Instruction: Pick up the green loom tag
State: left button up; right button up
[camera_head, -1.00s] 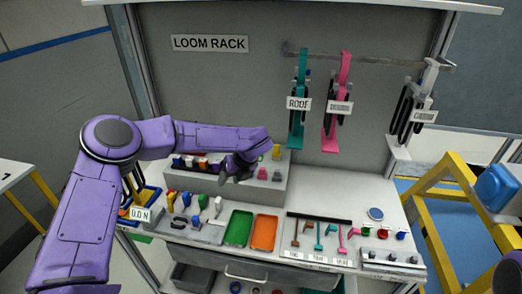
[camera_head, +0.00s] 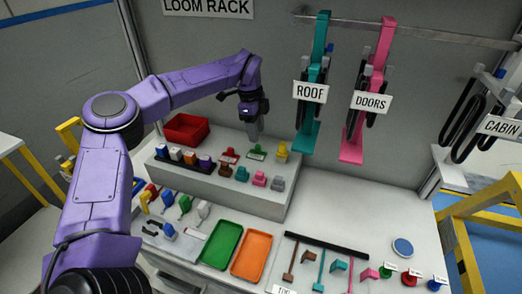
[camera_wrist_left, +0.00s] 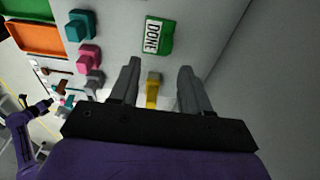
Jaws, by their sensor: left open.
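The green tag (camera_head: 256,153), with a white label, lies on the raised grey shelf at the back of the bench. In the left wrist view it (camera_wrist_left: 158,36) reads "DONE" and lies flat just beyond my fingertips. My left gripper (camera_head: 254,136) hangs above the shelf near the tag, fingers down. In the left wrist view its two fingers (camera_wrist_left: 158,66) are apart and empty, with a yellow piece (camera_wrist_left: 153,88) seen below between them. The right arm shows small at the left of that view, its dark end (camera_wrist_left: 45,106) too small to read.
A red tag (camera_head: 229,156) lies left of the green one. Several coloured pieces stand along the shelf. A red bin (camera_head: 186,129) stands behind at left. Teal (camera_head: 312,90) and pink (camera_head: 366,90) hangers hang at right. Green (camera_head: 222,246) and orange (camera_head: 252,255) trays lie in front.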

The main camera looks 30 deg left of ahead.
aim_at(258, 145)
pick_arm(q)
jog(key=shift+s+a+f+p, duration=0.15)
jog(key=shift+s+f+p, duration=0.1)
jog(key=shift+f+p, duration=0.4)
jog(key=f, duration=0.1)
jog(key=w+f, duration=0.1)
jog(key=f, duration=0.1)
jog(key=f+p, duration=0.1)
jog(key=f, duration=0.1)
jog(key=shift+w+f, duration=0.15)
jog(key=shift+w, duration=0.25)
jog(key=shift+s, duration=0.3)
jog(key=shift+c, duration=0.6)
jog(key=shift+w, duration=0.1)
grip_shut()
